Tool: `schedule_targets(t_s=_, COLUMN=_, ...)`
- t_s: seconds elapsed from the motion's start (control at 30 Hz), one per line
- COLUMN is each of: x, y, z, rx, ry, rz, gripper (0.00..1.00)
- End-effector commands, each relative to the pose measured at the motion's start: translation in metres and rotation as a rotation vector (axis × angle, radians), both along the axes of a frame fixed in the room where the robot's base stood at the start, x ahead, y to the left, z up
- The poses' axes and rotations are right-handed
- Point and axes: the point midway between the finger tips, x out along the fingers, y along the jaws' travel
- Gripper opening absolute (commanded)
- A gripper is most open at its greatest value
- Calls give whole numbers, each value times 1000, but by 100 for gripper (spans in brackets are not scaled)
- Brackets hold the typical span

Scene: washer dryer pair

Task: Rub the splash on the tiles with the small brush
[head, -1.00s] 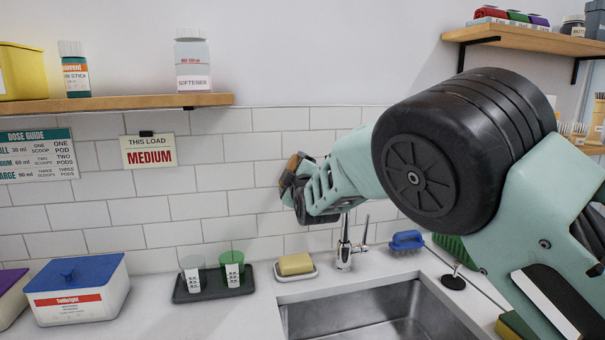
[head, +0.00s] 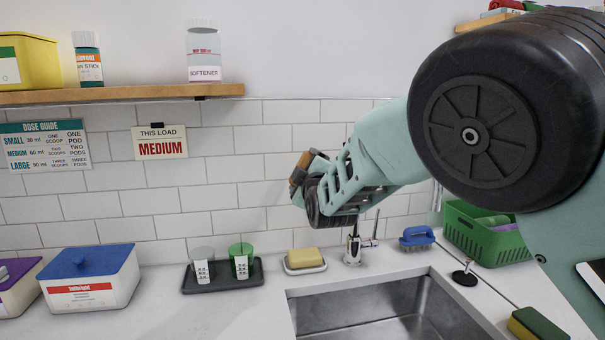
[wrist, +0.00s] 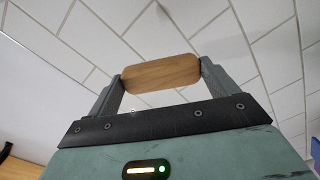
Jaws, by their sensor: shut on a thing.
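My gripper (head: 303,178) is raised in front of the white wall tiles (head: 240,168), above the soap and tap. It is shut on a wooden piece (wrist: 161,73), which spans between the two fingers in the wrist view. The piece looks like the small brush's handle or back; its bristles are not visible. In the head view only a small brown part of it (head: 298,167) shows at the fingertips. I cannot tell whether it touches the tiles. I cannot make out a clear splash; my gripper and arm cover part of the wall.
The sink (head: 390,310), tap (head: 354,245) and yellow soap (head: 304,259) lie below my arm. A blue brush (head: 416,238) and green basket (head: 480,238) stand right. A tray with two cups (head: 222,276) and a blue-lidded tub (head: 90,278) stand left. A shelf (head: 120,95) juts out upper left.

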Motion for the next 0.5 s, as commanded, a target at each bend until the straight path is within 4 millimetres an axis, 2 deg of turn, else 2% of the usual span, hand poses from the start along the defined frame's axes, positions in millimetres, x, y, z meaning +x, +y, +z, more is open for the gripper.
schedule_targets(t_s=0.2, x=-14, y=-4, z=0, rx=0, ry=-1, rz=0, gripper=67)
schedule_targets(t_s=0.5, x=-15, y=-4, z=0, rx=0, ry=0, rz=1, gripper=67)
